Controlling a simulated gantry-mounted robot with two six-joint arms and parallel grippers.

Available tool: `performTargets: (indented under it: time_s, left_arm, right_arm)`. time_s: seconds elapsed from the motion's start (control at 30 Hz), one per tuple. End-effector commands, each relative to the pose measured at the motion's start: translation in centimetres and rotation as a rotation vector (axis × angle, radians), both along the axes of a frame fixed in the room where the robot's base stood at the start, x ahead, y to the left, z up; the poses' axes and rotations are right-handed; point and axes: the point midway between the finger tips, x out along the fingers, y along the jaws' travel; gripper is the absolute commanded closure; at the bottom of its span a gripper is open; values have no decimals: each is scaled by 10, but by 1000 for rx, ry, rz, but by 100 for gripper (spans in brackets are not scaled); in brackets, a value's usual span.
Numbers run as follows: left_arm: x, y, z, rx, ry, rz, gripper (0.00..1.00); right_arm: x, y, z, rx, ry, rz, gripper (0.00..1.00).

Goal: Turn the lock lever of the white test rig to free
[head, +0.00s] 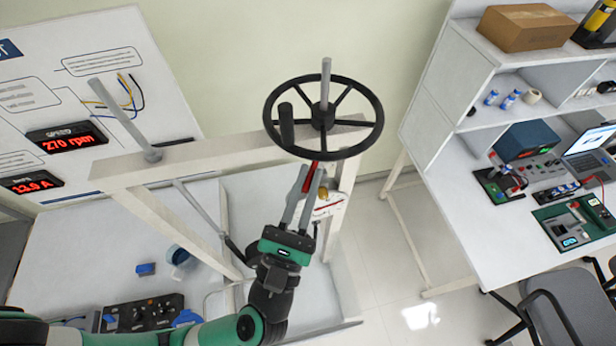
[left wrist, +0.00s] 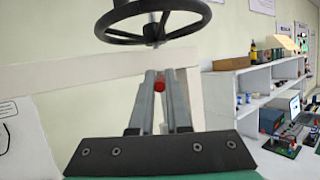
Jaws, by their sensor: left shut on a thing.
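The white test rig (head: 238,152) stands in the middle of the head view, with a black handwheel (head: 370,128) at its top right. The red lock lever (head: 309,180) is just below the wheel, and its red end (left wrist: 160,86) also shows in the left wrist view. My left gripper (head: 311,172) reaches up from below and is shut on the lever, with the red part between its two grey fingers. The fingers hide much of the lever. A small white plate with red marks (head: 330,206) sits right beside the fingers. My right gripper is not in view.
The wheel rim and its black handle (head: 286,124) are close above my fingertips. A board with red readouts (head: 66,138) stands at the left. A black control box (head: 143,314) is at the lower left. A white workbench (head: 500,225) with shelves is at the right.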

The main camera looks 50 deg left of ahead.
Motion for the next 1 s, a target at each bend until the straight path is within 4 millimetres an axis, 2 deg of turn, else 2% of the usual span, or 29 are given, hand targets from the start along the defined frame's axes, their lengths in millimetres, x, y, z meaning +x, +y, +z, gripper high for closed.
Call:
performTargets:
  time_s: [0.17, 0.2, 0.33, 0.6, 0.73, 1.0]
  left_arm:
    - [0, 1, 0, -2, 0, 2, 100]
    - [0, 1, 0, -2, 0, 2, 78]
    - [0, 1, 0, -2, 0, 2, 55]
    - [0, 0, -1, -1, 1, 1, 55]
    - [-7, -5, -6, 0, 1, -3, 55]
    - [-54, -32, -32, -1, 1, -10, 55]
  right_arm:
    - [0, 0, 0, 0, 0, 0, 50]
    - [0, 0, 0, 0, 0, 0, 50]
    - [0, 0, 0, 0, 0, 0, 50]
    - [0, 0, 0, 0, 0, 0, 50]
    - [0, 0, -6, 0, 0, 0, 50]
    - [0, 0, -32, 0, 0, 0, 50]
